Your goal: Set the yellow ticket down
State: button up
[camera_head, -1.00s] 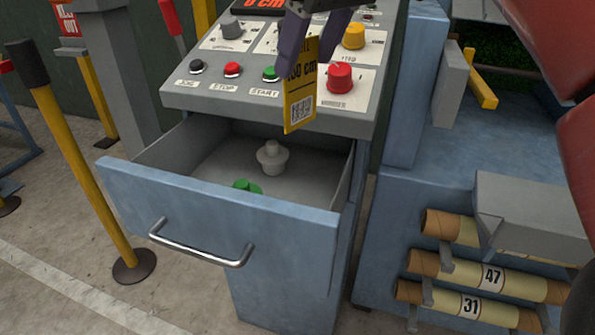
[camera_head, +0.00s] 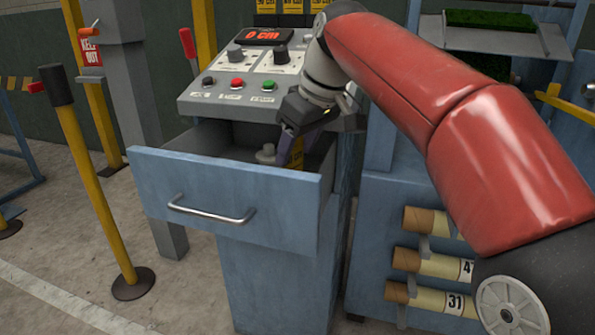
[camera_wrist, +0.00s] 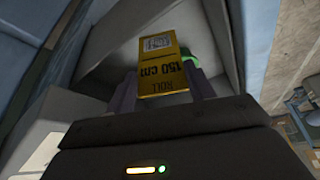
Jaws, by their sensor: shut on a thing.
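In the head view my gripper (camera_head: 288,148) reaches down into the open drawer (camera_head: 225,190), and the ticket (camera_head: 296,157) shows partly behind a finger. The drawer front hides the ticket's lower end, so I cannot tell whether it touches the drawer floor.
A pale grey knobbed piece (camera_head: 265,154) stands in the drawer beside the ticket. A green piece (camera_wrist: 191,61) lies just past the ticket. The control panel (camera_head: 225,105) is above and behind the drawer. A yellow post (camera_head: 100,190) stands to the left.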

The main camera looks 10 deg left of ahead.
notch_tip(320, 180, down, 4)
jog(key=b, duration=0.2)
jog(key=shift+r+b, duration=0.15)
jog(key=shift+b, duration=0.25)
jog(key=shift+r, duration=0.15)
jog(key=o, duration=0.9)
jog(key=shift+o, duration=0.2)
jog(key=p, duration=0.4)
send_near(298, 163)
jog(key=s+r, duration=0.1)
jog(key=s+d+r, duration=0.1)
jog(key=r, duration=0.1)
jog(key=shift+s, duration=0.1)
jog(key=shift+d, duration=0.15)
